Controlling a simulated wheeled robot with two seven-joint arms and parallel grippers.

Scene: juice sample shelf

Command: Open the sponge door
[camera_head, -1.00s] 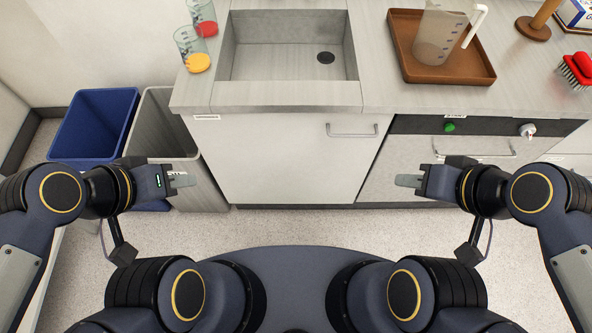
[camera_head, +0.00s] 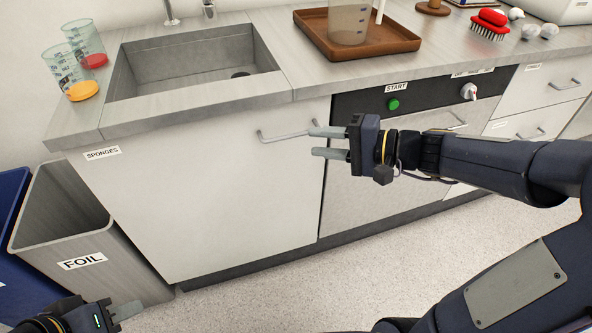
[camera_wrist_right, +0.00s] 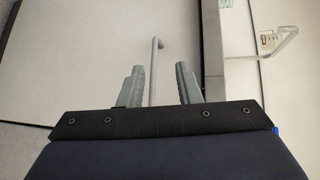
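The sponge door (camera_head: 210,190) is the pale cabinet front under the sink, with a "SPONGES" label (camera_head: 103,153) at its upper left. It looks shut. Its metal bar handle (camera_head: 285,137) is near its upper right edge. My right gripper (camera_head: 315,142) is open, with its fingertips at the handle's right end. In the right wrist view the handle (camera_wrist_right: 154,72) runs between the two spread fingers (camera_wrist_right: 158,84), with a gap on each side. My left gripper (camera_head: 129,310) is low at the left, away from the door; its finger opening is unclear.
A grey foil bin (camera_head: 75,240) and a blue bin (camera_head: 12,225) stand left of the door. Right of it is an appliance with a green start button (camera_head: 393,104). Beakers (camera_head: 65,70), a brown tray (camera_head: 395,40) and a red brush (camera_head: 489,24) are on the counter. Floor in front is clear.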

